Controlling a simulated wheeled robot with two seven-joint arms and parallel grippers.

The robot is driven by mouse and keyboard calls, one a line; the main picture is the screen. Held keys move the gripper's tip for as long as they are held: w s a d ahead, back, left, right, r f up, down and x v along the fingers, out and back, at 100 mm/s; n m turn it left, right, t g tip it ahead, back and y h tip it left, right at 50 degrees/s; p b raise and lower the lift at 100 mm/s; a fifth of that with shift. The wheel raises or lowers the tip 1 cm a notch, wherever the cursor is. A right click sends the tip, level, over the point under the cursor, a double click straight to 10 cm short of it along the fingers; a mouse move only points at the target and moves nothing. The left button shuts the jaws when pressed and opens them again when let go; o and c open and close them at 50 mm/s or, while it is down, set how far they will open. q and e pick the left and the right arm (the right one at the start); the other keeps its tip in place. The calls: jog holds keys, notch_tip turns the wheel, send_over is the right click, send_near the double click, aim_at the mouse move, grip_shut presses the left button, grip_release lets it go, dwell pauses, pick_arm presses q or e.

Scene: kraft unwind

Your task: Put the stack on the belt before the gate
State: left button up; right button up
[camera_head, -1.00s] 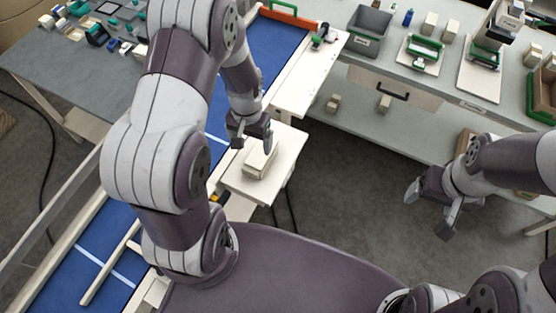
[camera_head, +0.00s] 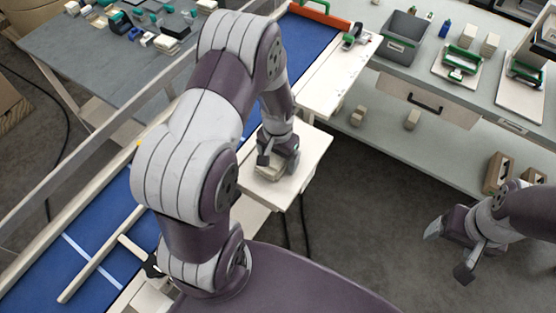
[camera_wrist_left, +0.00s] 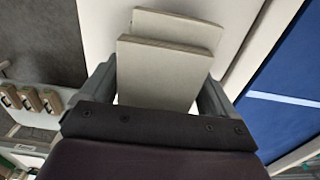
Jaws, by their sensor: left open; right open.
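The stack (camera_head: 268,172) of pale flat pieces lies on a small white side table (camera_head: 312,150) beside the belt. It also shows in the left wrist view (camera_wrist_left: 165,72), its top piece offset from the one under it. My left gripper (camera_head: 277,160) is over the stack, its open fingers on either side of it. Whether the fingers touch it I cannot tell. The blue belt (camera_head: 110,215) runs diagonally past the table. An orange gate (camera_head: 318,13) crosses the belt at its far end. My right gripper (camera_head: 450,245) is open and empty over the floor at right.
A white guide bar (camera_head: 100,255) lies slantwise over the near belt. A grey bench (camera_head: 120,65) with green and white parts stands left. A long workbench (camera_head: 390,72) with a grey bin (camera_head: 403,38) stands at the back right. The floor between is clear.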

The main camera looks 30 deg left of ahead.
pick_arm(q)
jog(key=shift+s+r, duration=0.2)
jog(key=shift+s, duration=0.05)
jog(key=c, duration=1.2)
jog(key=shift+w, duration=0.1)
